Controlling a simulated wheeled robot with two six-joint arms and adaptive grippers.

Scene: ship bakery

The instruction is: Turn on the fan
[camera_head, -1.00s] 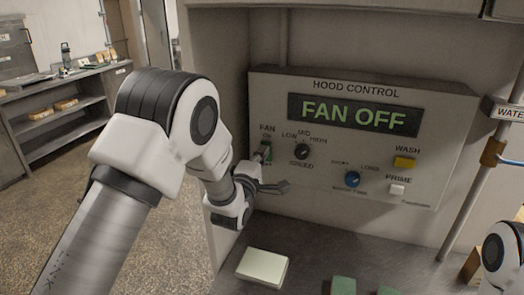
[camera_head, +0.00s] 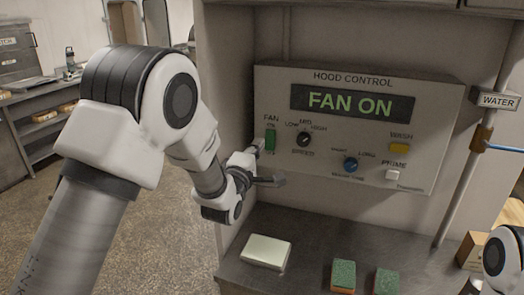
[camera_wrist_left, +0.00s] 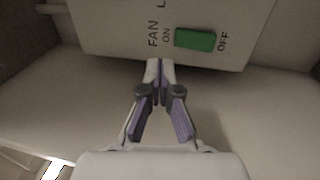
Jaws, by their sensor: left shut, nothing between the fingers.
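The hood control panel (camera_head: 440,115) is fixed to the back wall, and its display (camera_head: 349,103) reads FAN ON in green letters. The green fan switch (camera_head: 270,139) is at the panel's left side, under the label FAN. In the left wrist view the green switch (camera_wrist_left: 195,40) sits between the words ON and OFF. My left gripper (camera_head: 257,145) is just left of the switch and beside it. In the left wrist view my left gripper (camera_wrist_left: 160,66) is shut and empty, with its tips near the panel's lower edge, apart from the switch.
A speed knob (camera_head: 304,139), a blue knob (camera_head: 351,164), a yellow wash button (camera_head: 400,147) and a white prime button (camera_head: 392,174) share the panel. A pale block (camera_head: 266,252) and green-topped sponges (camera_head: 343,275) lie on the counter. A pipe (camera_head: 465,165) stands at right.

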